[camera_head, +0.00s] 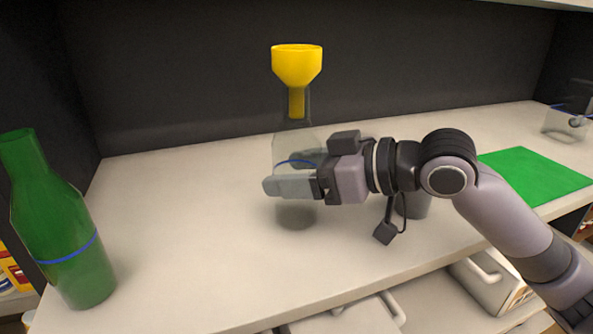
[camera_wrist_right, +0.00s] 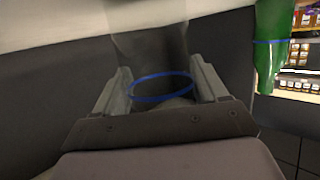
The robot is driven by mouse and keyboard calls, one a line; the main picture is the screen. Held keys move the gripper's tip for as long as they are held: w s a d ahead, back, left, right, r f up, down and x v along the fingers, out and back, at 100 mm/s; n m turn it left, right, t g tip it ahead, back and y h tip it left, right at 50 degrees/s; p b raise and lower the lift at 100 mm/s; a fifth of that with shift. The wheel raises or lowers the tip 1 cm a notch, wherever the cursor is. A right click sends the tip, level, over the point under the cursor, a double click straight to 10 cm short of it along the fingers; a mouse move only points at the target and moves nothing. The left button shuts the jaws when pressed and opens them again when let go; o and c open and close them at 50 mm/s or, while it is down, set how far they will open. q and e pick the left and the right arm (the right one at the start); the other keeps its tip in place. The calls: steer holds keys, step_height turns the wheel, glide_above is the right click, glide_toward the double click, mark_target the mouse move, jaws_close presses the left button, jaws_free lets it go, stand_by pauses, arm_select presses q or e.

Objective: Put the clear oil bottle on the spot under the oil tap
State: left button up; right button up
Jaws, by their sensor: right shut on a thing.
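The clear oil bottle (camera_head: 292,148) has a blue ring and a yellow funnel (camera_head: 297,66) in its neck. It looks upright over the white counter (camera_head: 190,230), with a dark round patch below. I cannot tell whether its base touches the counter. My right gripper (camera_head: 291,176) comes from the right and is shut on the bottle's body. In the right wrist view the bottle (camera_wrist_right: 150,55) and its blue ring sit between the two fingers (camera_wrist_right: 162,90). I cannot make out an oil tap or a marked spot under one. My left gripper is not in view.
A green bottle (camera_head: 65,230) with a blue ring stands at the counter's left front. A green mat (camera_head: 540,175) lies at the right. A clear container (camera_head: 567,123) stands at the far right. A dark wall (camera_head: 180,80) closes the back. The counter's left middle is bare.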

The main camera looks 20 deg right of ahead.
steer(key=o, duration=1.3)
steer(key=shift+f, duration=0.1)
steer(key=b+v, duration=0.2)
steer(key=v, duration=1)
